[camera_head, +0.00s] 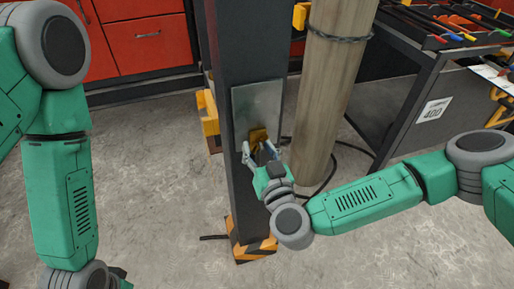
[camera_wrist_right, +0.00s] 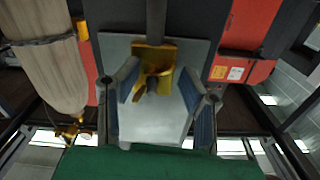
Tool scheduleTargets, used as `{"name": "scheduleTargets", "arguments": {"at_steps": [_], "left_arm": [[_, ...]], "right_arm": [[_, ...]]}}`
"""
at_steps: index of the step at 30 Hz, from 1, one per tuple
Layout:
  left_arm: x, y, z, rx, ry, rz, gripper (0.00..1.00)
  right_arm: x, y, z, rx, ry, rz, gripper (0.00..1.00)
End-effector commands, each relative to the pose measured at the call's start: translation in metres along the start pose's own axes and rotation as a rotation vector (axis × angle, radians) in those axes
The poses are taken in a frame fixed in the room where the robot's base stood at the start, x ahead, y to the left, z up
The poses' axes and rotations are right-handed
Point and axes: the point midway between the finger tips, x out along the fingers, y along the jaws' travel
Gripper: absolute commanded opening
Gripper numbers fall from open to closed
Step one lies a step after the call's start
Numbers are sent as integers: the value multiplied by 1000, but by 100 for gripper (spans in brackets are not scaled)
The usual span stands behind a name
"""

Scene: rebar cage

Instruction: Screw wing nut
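A gold-yellow wing nut (camera_head: 258,135) sits in front of a grey metal plate (camera_head: 256,105) on a dark upright post (camera_head: 238,45). In the right wrist view the wing nut (camera_wrist_right: 153,62) is at the end of a dark rod, in front of the plate (camera_wrist_right: 150,125). My right gripper (camera_head: 262,152) is at the plate's lower edge, close to the wing nut. In the wrist view its two blue-padded fingers (camera_wrist_right: 160,88) are apart, one on each side of the wing nut. I see a gap at the right finger; contact at the left finger is unclear.
A wooden pole (camera_head: 333,90) stands right of the post. A dark workbench (camera_head: 415,95) with tools on top is at the right. Red cabinets (camera_head: 135,45) stand behind. The post's foot has an orange-and-black striped guard (camera_head: 250,250).

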Motion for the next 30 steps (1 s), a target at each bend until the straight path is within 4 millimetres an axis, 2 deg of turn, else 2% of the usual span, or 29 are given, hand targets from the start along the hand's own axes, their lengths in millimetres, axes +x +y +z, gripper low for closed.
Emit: {"name": "scheduleTargets", "arguments": {"at_steps": [3, 4, 6, 7, 30], "left_arm": [[0, 0, 0, 1, 0, 1, 40], [0, 1, 0, 2, 0, 1, 40], [0, 1, 0, 2, 0, 1, 40], [0, 1, 0, 2, 0, 1, 40], [-1, 0, 0, 1, 0, 1, 40]], "right_arm": [[0, 2, 0, 0, 1, 1, 36], [0, 1, 0, 0, 0, 1, 33], [0, -1, 0, -2, 0, 1, 8], [0, -1, 0, -3, 0, 1, 0], [2, 0, 2, 10, -4, 5, 0]]}}
